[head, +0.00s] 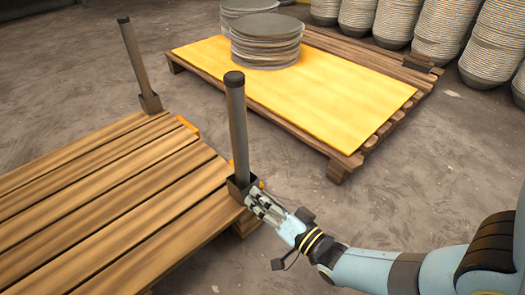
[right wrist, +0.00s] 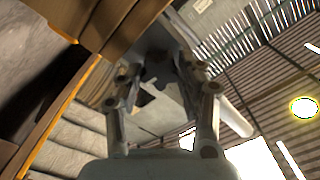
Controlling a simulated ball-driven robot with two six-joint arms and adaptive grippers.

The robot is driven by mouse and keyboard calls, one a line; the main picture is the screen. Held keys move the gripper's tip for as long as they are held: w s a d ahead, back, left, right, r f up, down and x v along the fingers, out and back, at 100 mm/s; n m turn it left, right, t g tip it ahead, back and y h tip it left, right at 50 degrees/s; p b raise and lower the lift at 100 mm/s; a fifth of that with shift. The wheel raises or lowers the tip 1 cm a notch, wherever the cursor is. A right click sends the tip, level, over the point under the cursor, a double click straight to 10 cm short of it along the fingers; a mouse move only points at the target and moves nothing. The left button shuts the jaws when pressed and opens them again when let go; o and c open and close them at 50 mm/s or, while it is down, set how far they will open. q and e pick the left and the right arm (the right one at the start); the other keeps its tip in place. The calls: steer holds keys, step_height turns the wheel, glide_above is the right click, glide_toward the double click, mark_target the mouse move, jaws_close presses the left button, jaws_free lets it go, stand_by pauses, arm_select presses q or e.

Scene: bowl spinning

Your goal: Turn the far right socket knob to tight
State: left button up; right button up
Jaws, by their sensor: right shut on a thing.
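A wooden pallet (head: 100,205) lies at the left, with a grey upright post (head: 239,135) in a dark socket (head: 238,187) at its right corner. My right gripper (head: 257,200) reaches in from the right and is against this socket, low beside the post. In the right wrist view my right gripper (right wrist: 157,75) is shut on a small dark part at the socket, which I take to be the knob. The fingers mostly hide it, and its turn position cannot be read. My left gripper is not in view.
Another post (head: 133,58) stands in a socket (head: 150,103) at the pallet's back corner. A second pallet with a yellow sheet (head: 330,95) and stacked round plates (head: 267,42) lies behind. Tall stacks (head: 445,38) stand at the back right. Floor between the pallets is clear.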

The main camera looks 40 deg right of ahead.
steer(key=shift+s+f+m, duration=0.1)
steer(key=shift+f+m, duration=0.05)
steer(key=shift+m, duration=2.05)
steer(key=shift+d, duration=0.1)
steer(key=o, duration=1.2)
steer(key=shift+c, duration=0.2)
step_height(320, 180, up, 10)
